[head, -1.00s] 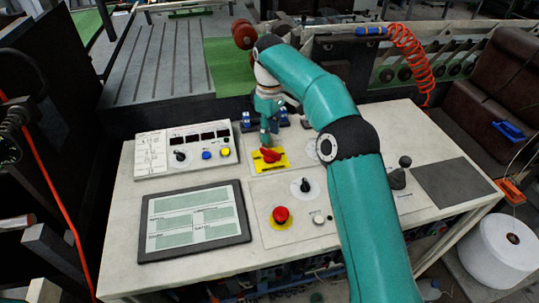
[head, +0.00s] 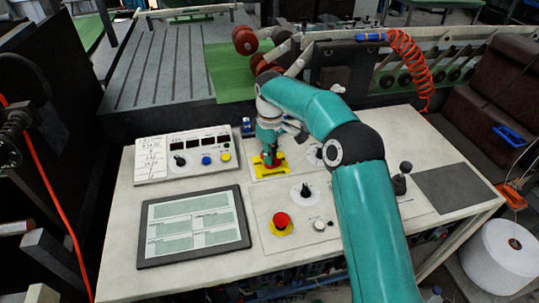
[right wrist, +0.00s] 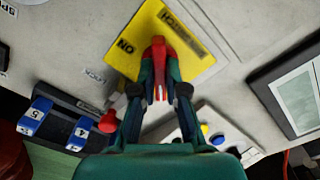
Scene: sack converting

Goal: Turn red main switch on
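The red main switch (head: 271,162) sits on a yellow plate (head: 259,174) on the control desk. My right gripper (head: 268,154) reaches down onto it from behind and partly hides it. In the right wrist view the two fingers (right wrist: 160,88) lie on either side of the red handle (right wrist: 158,50), closed against it. The yellow plate (right wrist: 185,30) shows the word ON to the left of the handle and more black lettering to its right. The handle's lower part is hidden between the fingers. My left gripper is not in view.
A red emergency button (head: 281,220) and a black rotary knob (head: 305,190) stand nearer the front. A tablet-like screen (head: 146,245) and a raised panel (head: 150,172) lie to the left. A black joystick (head: 400,180) stands right of my right arm. Blue switches (right wrist: 38,112) show in the wrist view.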

